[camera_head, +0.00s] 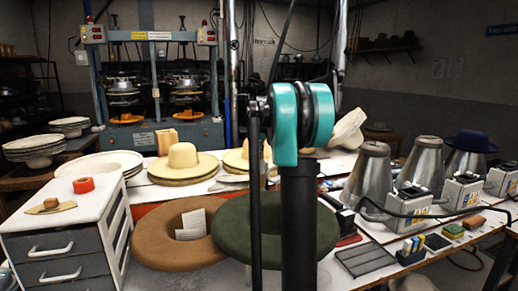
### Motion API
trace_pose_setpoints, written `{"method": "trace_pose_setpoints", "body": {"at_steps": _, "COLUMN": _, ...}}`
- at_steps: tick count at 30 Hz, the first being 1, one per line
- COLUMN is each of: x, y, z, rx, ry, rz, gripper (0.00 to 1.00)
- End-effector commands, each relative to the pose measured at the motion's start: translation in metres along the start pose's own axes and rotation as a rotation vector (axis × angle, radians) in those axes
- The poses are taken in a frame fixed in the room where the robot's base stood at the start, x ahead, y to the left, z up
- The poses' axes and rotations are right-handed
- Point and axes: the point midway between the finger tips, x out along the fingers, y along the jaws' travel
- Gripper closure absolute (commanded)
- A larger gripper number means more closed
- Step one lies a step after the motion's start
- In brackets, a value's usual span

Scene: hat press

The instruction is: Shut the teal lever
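A teal and black jointed part (287,116) stands very close in the foreground, right of centre, on a thick black upright post. A thin black rod runs down beside the post on its left. I cannot tell whether this part is the lever or part of my own arm. No separate teal lever can be made out on the press. My gripper is not in view. The post hides part of the table behind it.
A white-topped drawer cabinet (105,182) stands at left. Pale hats (184,157), a brown ring-shaped brim (152,245) and a green one (232,222) lie around the table's middle. Metal cones (370,176), power boxes and a black cable (440,215) crowd the right.

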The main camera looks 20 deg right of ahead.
Motion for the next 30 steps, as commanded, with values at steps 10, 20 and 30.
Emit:
{"method": "trace_pose_setpoints", "body": {"at_steps": 10, "x": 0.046, "y": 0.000, "z": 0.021, "rx": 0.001, "ry": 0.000, "rz": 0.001, "gripper": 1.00}}
{"method": "trace_pose_setpoints", "body": {"at_steps": 20, "x": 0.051, "y": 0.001, "z": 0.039, "rx": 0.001, "ry": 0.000, "rz": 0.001, "gripper": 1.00}}
{"method": "trace_pose_setpoints", "body": {"at_steps": 30, "x": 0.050, "y": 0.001, "z": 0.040, "rx": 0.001, "ry": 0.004, "rz": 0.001, "gripper": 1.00}}
